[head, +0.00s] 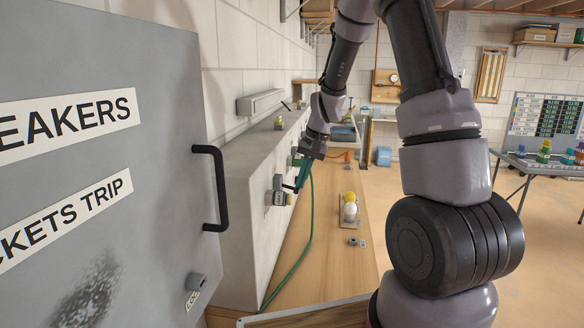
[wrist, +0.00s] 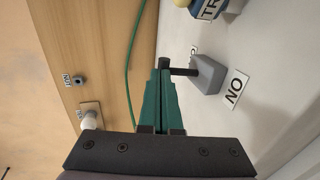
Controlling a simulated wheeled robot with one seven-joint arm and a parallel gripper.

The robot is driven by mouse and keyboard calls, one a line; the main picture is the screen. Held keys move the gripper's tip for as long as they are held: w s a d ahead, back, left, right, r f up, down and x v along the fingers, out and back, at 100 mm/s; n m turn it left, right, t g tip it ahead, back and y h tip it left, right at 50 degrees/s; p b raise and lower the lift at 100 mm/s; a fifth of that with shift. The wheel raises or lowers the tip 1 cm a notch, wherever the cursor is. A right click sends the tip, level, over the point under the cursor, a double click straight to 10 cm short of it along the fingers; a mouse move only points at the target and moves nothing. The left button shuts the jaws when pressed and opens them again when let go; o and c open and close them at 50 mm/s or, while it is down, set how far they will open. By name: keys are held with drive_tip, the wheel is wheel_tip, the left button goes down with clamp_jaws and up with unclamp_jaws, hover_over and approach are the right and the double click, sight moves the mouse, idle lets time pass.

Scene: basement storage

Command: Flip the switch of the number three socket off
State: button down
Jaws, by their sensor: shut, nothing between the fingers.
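In the wrist view a small grey switch housing (wrist: 206,74) with a black lever (wrist: 184,71) is fixed to the pale wall face, beside a white label (wrist: 235,88) reading "NO". My gripper (wrist: 163,75) has its teal fingers shut together and empty, with the tips close to the lever's dark end; I cannot tell whether they touch. In the head view my gripper (head: 298,182) is down beside the grey wall box, near a dark fitting (head: 278,187). No number three is readable, so I cannot tell which socket this is.
A grey cabinet door (head: 90,190) with a black handle (head: 215,188) fills the left. A green hose (head: 302,240) runs along the wooden bench (head: 335,275). A yellow and white lamp (head: 349,210) and small knobs (head: 357,242) stand on the bench.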

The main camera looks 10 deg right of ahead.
drive_tip(key=shift+s+d+f, duration=0.1)
drive_tip(key=shift+d+f, duration=0.15)
drive_tip(key=shift+f, duration=0.65)
drive_tip(key=s+d+r, duration=0.3)
drive_tip(key=d+r, duration=0.5)
drive_tip(key=r, duration=0.3)
drive_tip(key=shift+s, duration=0.15)
idle(0.4)
drive_tip(key=s+a+r+t, duration=0.2)
drive_tip(key=s+r+t, duration=0.1)
drive_tip(key=s+r, duration=0.4)
drive_tip(key=s+a+r+t+h, duration=0.1)
drive_tip(key=s+a+r+t, duration=0.1)
drive_tip(key=s+r, duration=0.6)
drive_tip(key=s, duration=0.6)
drive_tip(key=shift+s+t, duration=0.3)
drive_tip(key=shift+t, duration=0.1)
